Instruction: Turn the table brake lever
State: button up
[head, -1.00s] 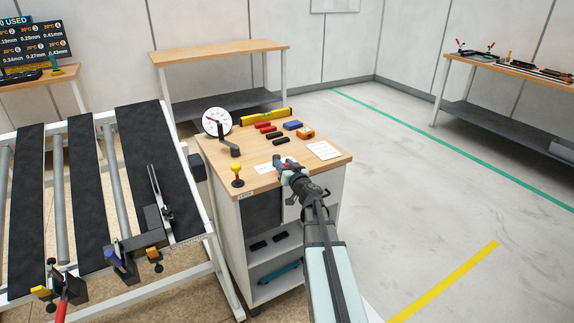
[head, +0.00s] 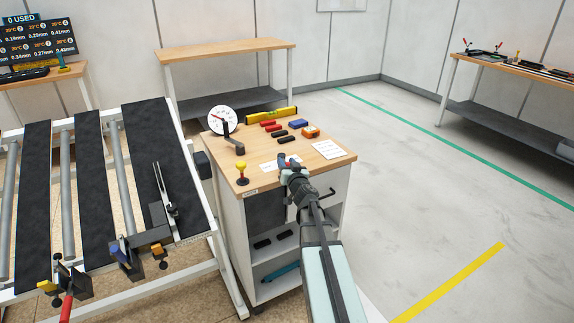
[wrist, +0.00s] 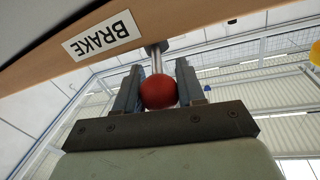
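The brake lever shows in the wrist view as a red ball knob (wrist: 158,91) on a short metal stem, beside the wooden edge with the BRAKE label (wrist: 103,36). My gripper (wrist: 159,82) has its two fingers close on both sides of the knob, seemingly touching it. In the head view my gripper (head: 287,168) is at the front edge of the wooden-topped cart (head: 225,152). There my own wrist hides most of the knob and the lever's stem.
A yellow-knobbed post (head: 241,171) stands at the cart's front left. A dial gauge (head: 222,121), a yellow level (head: 271,115) and small blocks lie farther back. A tilted roller frame (head: 190,180) stands left of the cart. The floor to the right is clear.

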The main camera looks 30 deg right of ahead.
jog(key=o, duration=0.4)
jog(key=s+a, duration=0.1)
jog(key=s, duration=0.6)
jog(key=shift+s+a, duration=0.15)
jog(key=shift+a, duration=0.1)
